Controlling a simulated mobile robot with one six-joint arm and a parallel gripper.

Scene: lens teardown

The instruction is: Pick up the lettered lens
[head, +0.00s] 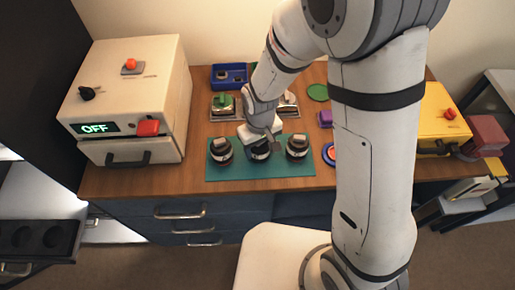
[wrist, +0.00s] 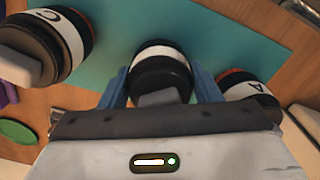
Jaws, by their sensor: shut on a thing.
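Three dark lenses with white bands are in a row on the teal mat (head: 247,172). My gripper (wrist: 162,86) is shut on the middle lens (wrist: 160,56), with one blue finger on each side of it. In the head view my gripper (head: 260,140) comes down over this middle lens (head: 260,153) and hides its top. I cannot read a letter on its band, nor tell whether it is off the mat. The lens marked C (wrist: 68,40) also shows in the head view (head: 298,148). The lens marked A (wrist: 252,92) also shows in the head view (head: 220,151).
Behind the mat are a blue tray (head: 229,84), a green-topped part (head: 223,104) and a green disc (head: 318,92). A white machine reading OFF (head: 125,100) stands left, a yellow box (head: 442,115) right. The neighbouring lenses are close to my gripper.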

